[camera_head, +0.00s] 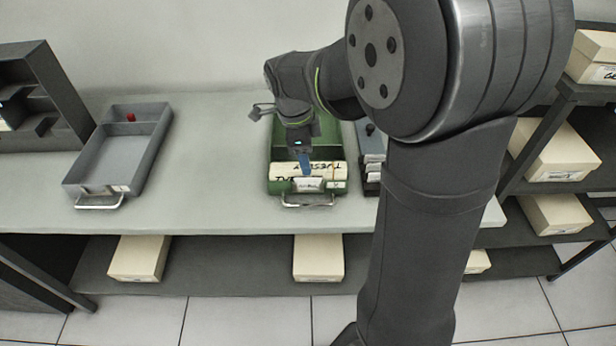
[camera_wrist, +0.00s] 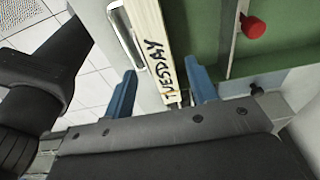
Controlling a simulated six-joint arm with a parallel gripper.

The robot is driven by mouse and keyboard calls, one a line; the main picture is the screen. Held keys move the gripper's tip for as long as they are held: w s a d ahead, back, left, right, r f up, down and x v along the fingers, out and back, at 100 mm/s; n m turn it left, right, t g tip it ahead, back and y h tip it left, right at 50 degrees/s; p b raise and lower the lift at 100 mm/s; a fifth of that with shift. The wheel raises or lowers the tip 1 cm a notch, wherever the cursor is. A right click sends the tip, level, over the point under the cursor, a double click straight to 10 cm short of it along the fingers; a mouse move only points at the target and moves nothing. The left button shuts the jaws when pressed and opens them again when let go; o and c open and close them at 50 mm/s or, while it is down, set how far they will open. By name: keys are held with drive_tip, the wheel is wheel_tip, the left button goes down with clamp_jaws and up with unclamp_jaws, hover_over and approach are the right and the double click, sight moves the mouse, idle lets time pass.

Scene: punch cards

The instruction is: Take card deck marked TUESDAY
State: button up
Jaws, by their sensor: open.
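The card deck marked TUESDAY (camera_head: 322,170) stands at the front end of a green tray (camera_head: 275,158) on the grey table. In the wrist view the deck (camera_wrist: 148,35) runs between the two blue fingers of my gripper (camera_wrist: 162,90), with "UESDAY" legible. My gripper (camera_head: 305,160) is open, with one finger on each side of the deck's line. I cannot tell whether the fingers touch it. The tray's metal handle (camera_wrist: 122,30) lies just left of the deck in the wrist view.
A grey tray (camera_head: 168,122) with a red knob stands at the left. A red knob (camera_wrist: 253,27) rises in the green tray. Cream boxes (camera_head: 318,258) sit on the lower shelf.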

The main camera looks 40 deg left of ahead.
wheel_tip(320, 180, down, 2)
drive_tip(key=shift+w+d+f, duration=0.1)
clamp_jaws()
idle(0.5)
